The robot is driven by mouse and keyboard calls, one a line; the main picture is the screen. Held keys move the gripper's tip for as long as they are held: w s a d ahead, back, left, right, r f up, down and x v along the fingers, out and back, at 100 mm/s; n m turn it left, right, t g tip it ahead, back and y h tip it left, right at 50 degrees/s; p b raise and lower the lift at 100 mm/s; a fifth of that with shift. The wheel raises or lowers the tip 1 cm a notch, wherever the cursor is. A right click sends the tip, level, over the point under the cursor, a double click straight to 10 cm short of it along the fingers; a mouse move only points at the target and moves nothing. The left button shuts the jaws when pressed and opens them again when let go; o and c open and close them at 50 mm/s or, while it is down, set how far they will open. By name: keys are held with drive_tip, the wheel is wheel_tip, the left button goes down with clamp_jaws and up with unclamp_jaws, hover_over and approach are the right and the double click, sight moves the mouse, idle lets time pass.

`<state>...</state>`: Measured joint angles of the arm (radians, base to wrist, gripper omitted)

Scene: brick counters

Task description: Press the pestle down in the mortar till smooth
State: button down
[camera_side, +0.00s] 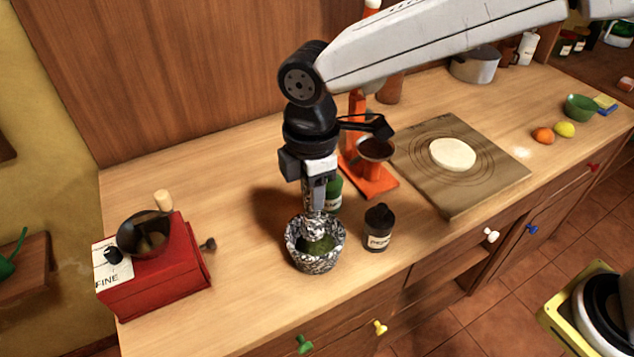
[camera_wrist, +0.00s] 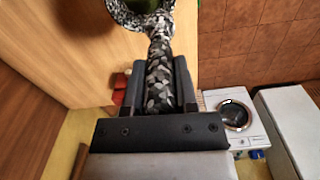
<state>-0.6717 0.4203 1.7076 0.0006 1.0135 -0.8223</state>
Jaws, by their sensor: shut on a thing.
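The mortar (camera_side: 313,262) is a speckled black-and-white stone bowl on the wooden counter, near its front edge. Green paste (camera_side: 318,244) lies in it. The pestle (camera_side: 314,199) has the same speckled pattern and stands roughly upright, its lower end down in the mortar. My gripper (camera_side: 318,185) is above the mortar, shut on the pestle's upper part. In the wrist view the pestle (camera_wrist: 160,75) runs between my two fingers toward the mortar (camera_wrist: 122,14), partly cut off at the top. The pestle's tip is hidden, so I cannot tell how deep it sits in the paste.
A dark bottle (camera_side: 379,228) stands close right of the mortar, and a green one (camera_side: 334,194) just behind. An orange stand (camera_side: 374,181) is behind them. A red grinder (camera_side: 160,275) sits left. A board (camera_side: 490,181) with dough (camera_side: 452,154) lies right.

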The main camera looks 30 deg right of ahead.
sight(309, 216)
drive_tip(key=shift+w+d+f, duration=0.1)
drive_tip(key=shift+w+d, duration=0.05)
drive_tip(key=shift+w, duration=0.4)
drive_tip(key=shift+w+d, duration=0.15)
drive_tip(key=shift+w, duration=0.35)
drive_tip(key=shift+f, duration=0.2)
drive_tip(key=shift+f, duration=3.8)
drive_tip(key=shift+f, duration=0.25)
drive_tip(key=shift+f, duration=0.85)
drive_tip(key=shift+r, duration=0.1)
drive_tip(key=shift+r, duration=0.9)
drive_tip(key=shift+f, duration=0.2)
